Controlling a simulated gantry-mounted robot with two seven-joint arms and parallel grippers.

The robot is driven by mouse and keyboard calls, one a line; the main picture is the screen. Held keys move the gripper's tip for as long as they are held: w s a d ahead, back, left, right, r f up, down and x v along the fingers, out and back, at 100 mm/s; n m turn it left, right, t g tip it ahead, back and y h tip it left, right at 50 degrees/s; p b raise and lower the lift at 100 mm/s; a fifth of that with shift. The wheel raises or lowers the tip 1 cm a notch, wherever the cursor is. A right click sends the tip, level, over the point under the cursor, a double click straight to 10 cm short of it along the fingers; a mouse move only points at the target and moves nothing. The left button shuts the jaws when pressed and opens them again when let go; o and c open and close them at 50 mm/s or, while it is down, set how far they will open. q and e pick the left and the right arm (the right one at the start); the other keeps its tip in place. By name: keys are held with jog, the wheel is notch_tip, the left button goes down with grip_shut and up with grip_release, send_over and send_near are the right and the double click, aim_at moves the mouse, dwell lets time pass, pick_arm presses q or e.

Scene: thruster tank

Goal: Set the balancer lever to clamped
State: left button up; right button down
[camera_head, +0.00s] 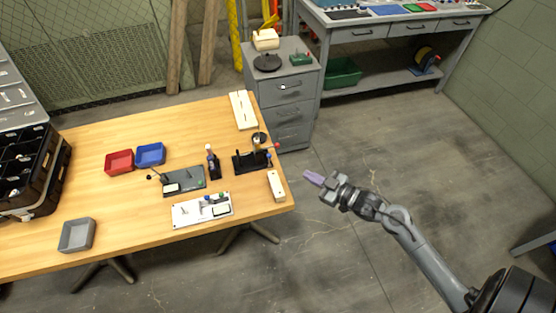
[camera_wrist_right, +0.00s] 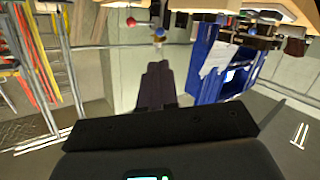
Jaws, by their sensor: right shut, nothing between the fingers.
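My right gripper (camera_head: 314,179) hangs in the air over the floor, just past the right end of the table. Its purple-grey fingers are together and empty. In the right wrist view the fingers (camera_wrist_right: 157,85) also show closed, apart from everything. A black device (camera_head: 250,161) with a round disc on top stands near the table's right edge, left of my gripper; it appears to be the balancer. A red knob (camera_head: 277,146) sticks out at its right side, and the wrist view shows a red knob (camera_wrist_right: 131,22) and a blue knob (camera_wrist_right: 160,32). I cannot tell the lever's setting. My left gripper is out of view.
The wooden table (camera_head: 110,205) also holds a dark plate device (camera_head: 184,182), a white plate (camera_head: 187,214), a white block (camera_head: 276,185), red (camera_head: 119,168) and blue (camera_head: 150,149) trays, and a grey tray (camera_head: 64,236). A grey drawer cabinet (camera_head: 290,110) stands behind.

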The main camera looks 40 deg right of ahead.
aim_at(270, 157)
jog(key=shift+w, duration=0.1)
jog(key=b+x, duration=0.3)
jog(key=x, duration=1)
jog(key=shift+f, duration=0.1)
jog(key=shift+w+a, duration=0.1)
jog(key=shift+w, duration=0.3)
jog(key=shift+a, duration=0.1)
jog(key=shift+w+a+p, duration=0.1)
jog(key=shift+p, duration=0.5)
